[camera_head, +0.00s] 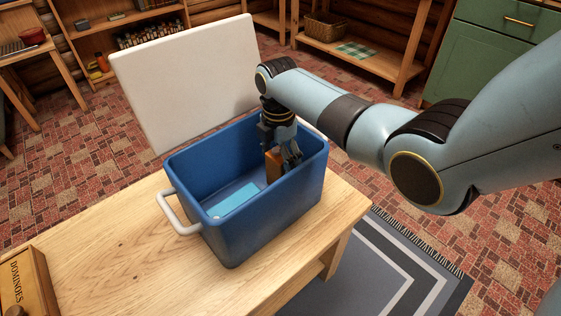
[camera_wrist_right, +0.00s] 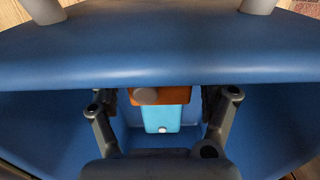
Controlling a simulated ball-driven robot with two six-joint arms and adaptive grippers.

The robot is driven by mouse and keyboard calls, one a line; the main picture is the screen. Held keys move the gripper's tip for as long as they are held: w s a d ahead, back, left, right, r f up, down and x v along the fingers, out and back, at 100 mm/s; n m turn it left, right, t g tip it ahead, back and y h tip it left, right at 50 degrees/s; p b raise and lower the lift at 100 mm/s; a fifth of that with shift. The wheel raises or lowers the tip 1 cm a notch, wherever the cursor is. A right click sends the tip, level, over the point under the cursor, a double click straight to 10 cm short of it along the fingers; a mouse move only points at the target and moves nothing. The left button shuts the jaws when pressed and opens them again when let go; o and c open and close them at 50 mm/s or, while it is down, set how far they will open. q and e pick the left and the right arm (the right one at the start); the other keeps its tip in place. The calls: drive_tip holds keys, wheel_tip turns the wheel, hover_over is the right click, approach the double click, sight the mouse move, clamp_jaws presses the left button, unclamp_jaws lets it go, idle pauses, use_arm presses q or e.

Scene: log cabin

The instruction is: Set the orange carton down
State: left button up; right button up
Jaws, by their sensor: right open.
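The orange carton (camera_head: 272,165) stands inside the blue cooler box (camera_head: 262,225), toward its right end. My right gripper (camera_head: 285,158) reaches down into the box at the carton, with its fingers open. In the right wrist view the carton (camera_wrist_right: 160,96) shows its orange top with a pale round cap between the spread fingers of my right gripper (camera_wrist_right: 160,120). The carton's lower part is partly hidden by the gripper. My left gripper is not in view.
A light blue flat block (camera_head: 234,201) lies on the box floor. The box's white lid (camera_head: 190,80) stands open behind it, and a white handle (camera_head: 178,214) sticks out at left. A dominoes box (camera_head: 25,282) is at the wooden table's (camera_head: 120,240) left corner.

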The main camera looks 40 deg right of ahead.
wheel_tip(320, 180, up, 10)
drive_tip(key=p, duration=0.3)
idle(0.3)
